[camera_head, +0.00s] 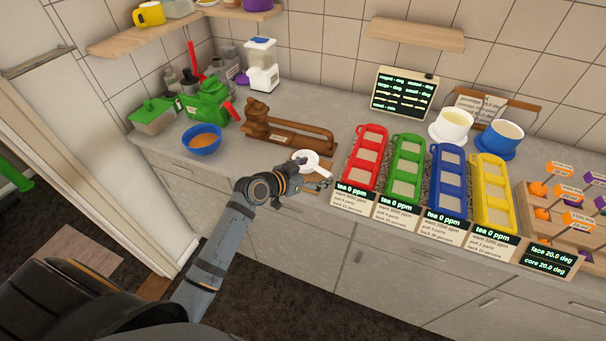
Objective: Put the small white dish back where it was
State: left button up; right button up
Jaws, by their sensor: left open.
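The small white dish (304,160) is at the counter's front part, between the brown wooden press-like tool and the red tray. It looks round and shallow. My left gripper (322,180) is open at the dish's near right side, and its wrist covers part of the area just below the dish. I cannot tell whether the fingers touch the dish or whether it rests fully on the surface. My right gripper is not in view.
A red tray (366,152) stands close right of my gripper, then green (406,165), blue and yellow trays. A brown wooden tool (290,135) lies behind left. A blue bowl (202,139) is farther left. Counter between bowl and dish is partly clear.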

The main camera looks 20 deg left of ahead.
pick_arm(q)
jog(key=v, duration=1)
jog(key=shift+s+r+p, duration=0.2)
jog(key=shift+s+p, duration=0.15)
jog(key=shift+p, duration=0.05)
